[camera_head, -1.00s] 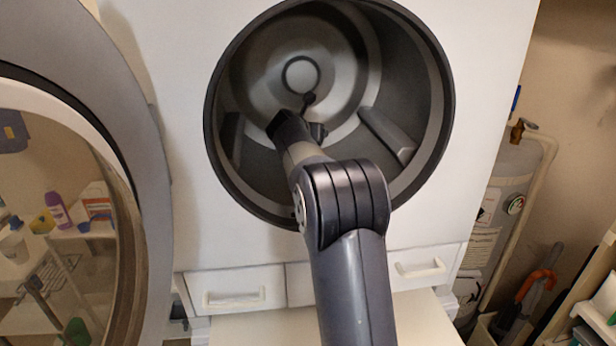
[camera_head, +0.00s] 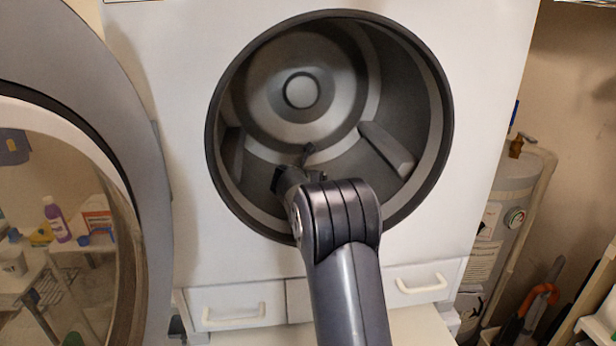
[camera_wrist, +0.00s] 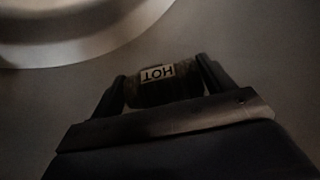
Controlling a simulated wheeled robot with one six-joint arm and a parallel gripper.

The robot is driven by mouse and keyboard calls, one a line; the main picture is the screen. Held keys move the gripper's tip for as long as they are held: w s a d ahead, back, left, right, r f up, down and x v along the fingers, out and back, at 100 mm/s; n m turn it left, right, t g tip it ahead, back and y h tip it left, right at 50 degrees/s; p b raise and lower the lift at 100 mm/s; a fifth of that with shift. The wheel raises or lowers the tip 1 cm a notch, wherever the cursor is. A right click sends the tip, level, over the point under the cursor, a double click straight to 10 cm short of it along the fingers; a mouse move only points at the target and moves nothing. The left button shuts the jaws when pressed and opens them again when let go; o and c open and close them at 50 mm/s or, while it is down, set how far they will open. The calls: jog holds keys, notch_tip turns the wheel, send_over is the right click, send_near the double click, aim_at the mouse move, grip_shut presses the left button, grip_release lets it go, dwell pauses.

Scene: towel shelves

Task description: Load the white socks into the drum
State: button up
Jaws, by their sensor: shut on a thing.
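The open drum (camera_head: 262,85) is a grey metal cavity with paddles on its walls, in the front of a white machine. My gripper (camera_wrist: 162,85) is inside the drum, low near its mouth; in the head view it is small and partly hidden by my arm. In the wrist view its two fingers are shut on a dark thing (camera_wrist: 150,92) with a white label reading "HOT", upside down. No white socks show in any frame.
The round door (camera_head: 150,200) stands open at the left. White drawers (camera_head: 235,308) lie below the drum. A grey tank (camera_head: 510,210) with pipes stands at the right. The visible drum floor and back look empty.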

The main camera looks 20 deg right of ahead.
jog(key=shift+f, duration=0.2)
jog(key=o, duration=1)
jog(key=shift+r, duration=0.15)
jog(key=shift+r, duration=0.2)
jog(key=shift+s+a, duration=0.3)
jog(key=shift+s, duration=0.05)
jog(key=b+v, duration=0.3)
jog(key=v, duration=0.8)
jog(key=shift+a, duration=0.1)
